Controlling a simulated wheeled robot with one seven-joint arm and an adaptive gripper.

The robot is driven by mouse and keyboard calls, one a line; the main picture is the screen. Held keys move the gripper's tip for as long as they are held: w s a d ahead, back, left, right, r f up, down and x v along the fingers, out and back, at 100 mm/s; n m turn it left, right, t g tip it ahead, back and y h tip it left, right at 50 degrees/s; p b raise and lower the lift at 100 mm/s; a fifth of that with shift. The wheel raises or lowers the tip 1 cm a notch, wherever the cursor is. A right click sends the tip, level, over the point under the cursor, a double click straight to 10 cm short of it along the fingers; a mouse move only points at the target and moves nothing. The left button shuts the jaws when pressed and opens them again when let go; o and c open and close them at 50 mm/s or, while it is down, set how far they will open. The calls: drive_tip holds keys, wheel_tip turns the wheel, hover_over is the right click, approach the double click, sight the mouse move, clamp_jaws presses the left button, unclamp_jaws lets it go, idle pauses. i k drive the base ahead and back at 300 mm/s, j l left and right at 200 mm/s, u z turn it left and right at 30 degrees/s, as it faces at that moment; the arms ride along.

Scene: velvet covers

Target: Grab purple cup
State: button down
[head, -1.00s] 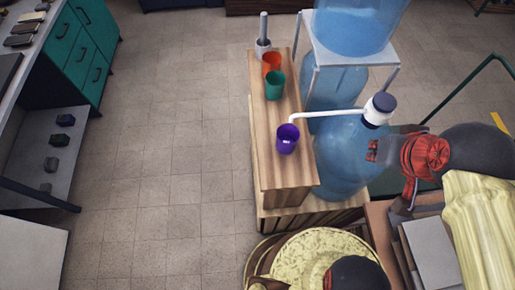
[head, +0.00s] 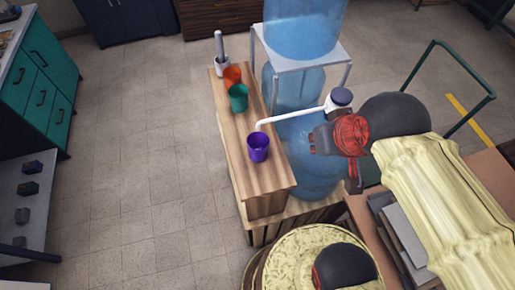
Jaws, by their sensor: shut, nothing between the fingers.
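The purple cup (head: 258,149) stands upright on the wooden shelf top (head: 262,182), under the end of a white spout (head: 285,118). My gripper (head: 316,141) is to the right of the cup, apart from it, in front of the blue water bottles. It looks shut and empty; its fingers are small and partly hidden by the red wrist.
A white holder (head: 222,65) with a grey rod stands at the back of the shelf top. Large blue bottles (head: 305,25) and a white-topped stand (head: 335,57) rise right of the shelf. Tiled floor at left is clear. A green rail (head: 464,60) is at right.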

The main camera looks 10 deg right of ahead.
sight(259, 153)
drive_tip(key=k+j+u, duration=0.1)
drive_tip(key=k+u, duration=0.3)
drive_tip(key=k+j+u, duration=0.15)
drive_tip(key=u, duration=0.3)
drive_tip(key=k+j+u, duration=0.25)
drive_tip(key=u, duration=0.15)
